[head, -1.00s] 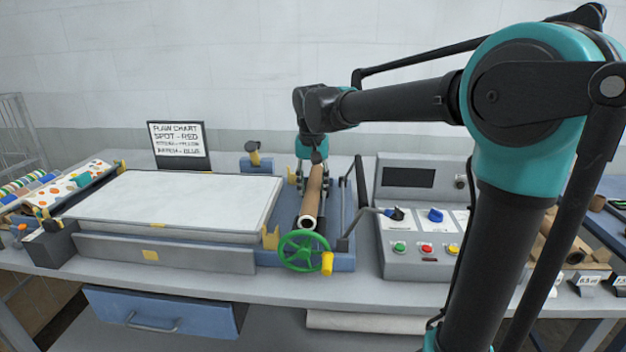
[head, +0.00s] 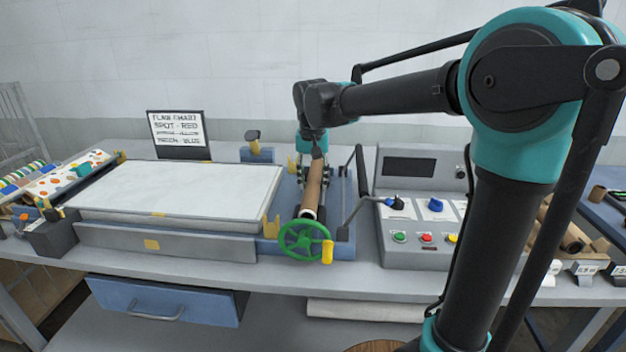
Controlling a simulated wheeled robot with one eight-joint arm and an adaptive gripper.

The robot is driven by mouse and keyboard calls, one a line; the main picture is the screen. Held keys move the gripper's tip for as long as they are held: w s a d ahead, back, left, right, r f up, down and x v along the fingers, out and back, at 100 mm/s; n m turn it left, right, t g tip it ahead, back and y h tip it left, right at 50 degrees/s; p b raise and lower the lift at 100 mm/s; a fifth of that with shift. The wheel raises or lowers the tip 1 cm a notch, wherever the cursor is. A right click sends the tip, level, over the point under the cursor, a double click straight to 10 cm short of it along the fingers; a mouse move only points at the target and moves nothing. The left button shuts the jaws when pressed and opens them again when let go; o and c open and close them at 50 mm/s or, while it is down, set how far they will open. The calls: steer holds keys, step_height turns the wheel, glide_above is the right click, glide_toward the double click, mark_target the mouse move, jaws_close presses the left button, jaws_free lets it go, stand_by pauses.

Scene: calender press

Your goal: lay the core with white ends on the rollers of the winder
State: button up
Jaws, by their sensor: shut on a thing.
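A brown cardboard core (head: 313,188) lies lengthwise over the winder (head: 343,215), the blue bed at the right end of the white flat table. Its near end shows a pale rim just behind the green handwheel (head: 305,240). My gripper (head: 316,168) comes down from above and is shut on the core toward its far end. The far end is hidden by the gripper. The rollers are mostly hidden under the core, and I cannot tell whether it touches them.
A crank lever (head: 360,200) stands right of the core, beside the grey control box (head: 425,220). Yellow brackets (head: 271,227) stand to its left. More brown cores (head: 572,236) lie at the far right. A sign (head: 178,135) stands behind the white table (head: 180,188).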

steer(key=shift+f, duration=0.2)
steer(key=o, duration=1.3)
step_height(320, 180, up, 12)
steer(key=s, duration=0.1)
steer(key=shift+s, duration=0.25)
steer(key=shift+f, duration=0.1)
